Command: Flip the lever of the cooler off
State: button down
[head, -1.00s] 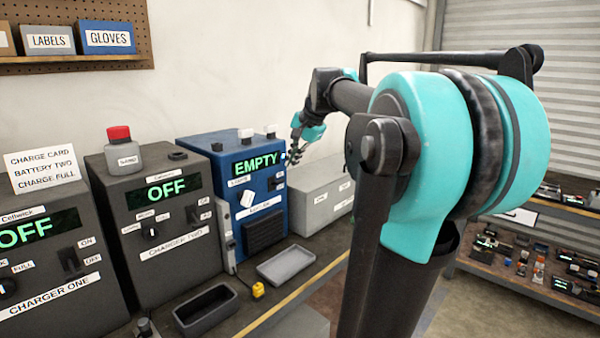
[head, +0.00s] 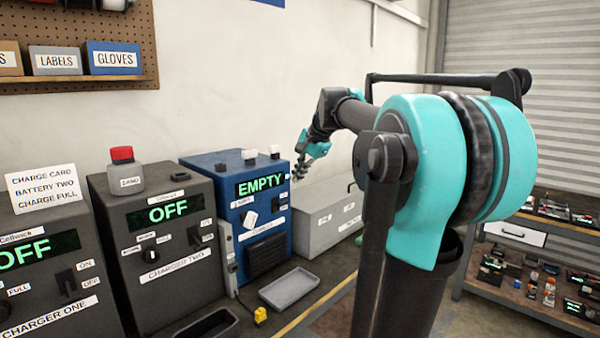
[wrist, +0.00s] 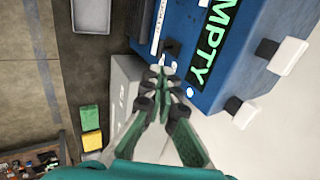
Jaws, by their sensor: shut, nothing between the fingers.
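A blue unit (head: 217,172) with a green "EMPTY" display stands at the right of the bench row. Its name label is too small to read, so I cannot confirm it is the cooler. A small dark lever (wrist: 172,48) shows on its front in the wrist view. The lever's setting is unclear. My gripper (head: 301,170) is beside the display's right edge, above the lever's side of the front. In the wrist view my gripper (wrist: 161,74) has its fingertips together, empty, close to the lever; I cannot tell whether they touch it.
Charger two (head: 158,250) and charger one (head: 42,270) stand to the left, both reading OFF. A grey box (head: 325,215) stands right of the blue unit. A shallow grey tray (head: 290,287) and a yellow item (head: 261,315) lie in front. White knobs (wrist: 281,51) top the blue unit.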

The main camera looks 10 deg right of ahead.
send_near(275, 205)
notch_tip(275, 205, down, 4)
jog(key=shift+d+r, duration=0.2)
jog(key=shift+d, duration=0.2)
jog(key=shift+s+d+f+t+y, duration=0.25)
jog(key=shift+s+f+t+y, duration=0.15)
jog(key=shift+f+t+y, duration=0.45)
dwell(0.4)
jog(key=shift+s+d+f+t+y, duration=0.15)
jog(key=shift+f+t+y, duration=0.3)
jog(key=shift+t, duration=0.3)
jog(key=shift+s+d+f+t+y, duration=0.15)
jog(key=shift+f+t+y, duration=0.25)
jog(key=shift+t, duration=0.3)
jog(key=shift+f, duration=1.3)
jog(key=shift+f, duration=0.1)
